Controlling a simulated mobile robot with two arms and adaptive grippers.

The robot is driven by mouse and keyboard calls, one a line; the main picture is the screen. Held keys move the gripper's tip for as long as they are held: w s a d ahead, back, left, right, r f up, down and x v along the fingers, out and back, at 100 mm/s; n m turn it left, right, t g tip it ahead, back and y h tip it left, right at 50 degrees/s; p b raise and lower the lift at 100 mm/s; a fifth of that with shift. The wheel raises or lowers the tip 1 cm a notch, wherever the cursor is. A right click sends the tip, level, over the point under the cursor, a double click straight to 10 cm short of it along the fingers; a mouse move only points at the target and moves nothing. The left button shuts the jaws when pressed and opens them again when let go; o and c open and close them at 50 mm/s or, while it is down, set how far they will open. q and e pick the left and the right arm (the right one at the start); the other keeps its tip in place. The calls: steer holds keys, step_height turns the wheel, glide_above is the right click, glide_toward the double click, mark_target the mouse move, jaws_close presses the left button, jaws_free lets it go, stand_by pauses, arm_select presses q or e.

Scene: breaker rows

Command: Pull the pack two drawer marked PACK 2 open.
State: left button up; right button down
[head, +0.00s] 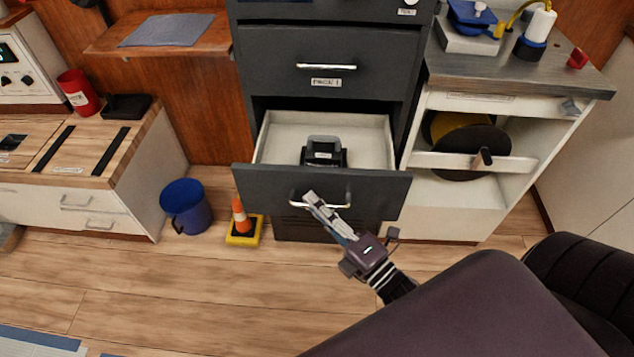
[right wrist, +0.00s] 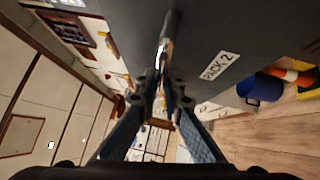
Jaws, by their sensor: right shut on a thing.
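The drawer marked PACK 2 (head: 375,190) stands pulled out of the dark cabinet (head: 272,62), its pale inside showing. A grey and black pack (head: 323,151) sits in it. My right gripper (head: 312,200) is at the silver handle (head: 337,205) on the drawer front. In the right wrist view its fingers (right wrist: 160,85) are closed on the handle bar (right wrist: 168,38), beside the PACK 2 label (right wrist: 220,66). The drawer above, marked PACK 1 (head: 290,75), is shut. My left gripper is not in view.
A blue bin (head: 187,205) and an orange cone on a yellow base (head: 242,235) stand on the floor left of the drawer. A white shelf unit (head: 460,195) stands at the right. The wooden floor (head: 200,290) in front is clear.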

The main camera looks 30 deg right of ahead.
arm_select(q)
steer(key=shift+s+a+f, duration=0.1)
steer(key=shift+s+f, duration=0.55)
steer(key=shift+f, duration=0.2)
arm_select(e)
steer(key=shift+s+a, duration=0.35)
steer(key=shift+s, duration=0.2)
steer(key=shift+s+a, duration=0.35)
steer(key=shift+s, duration=0.2)
steer(key=c, duration=2.3)
jaws_free()
steer(key=shift+c, duration=0.2)
steer(key=v, duration=1.2)
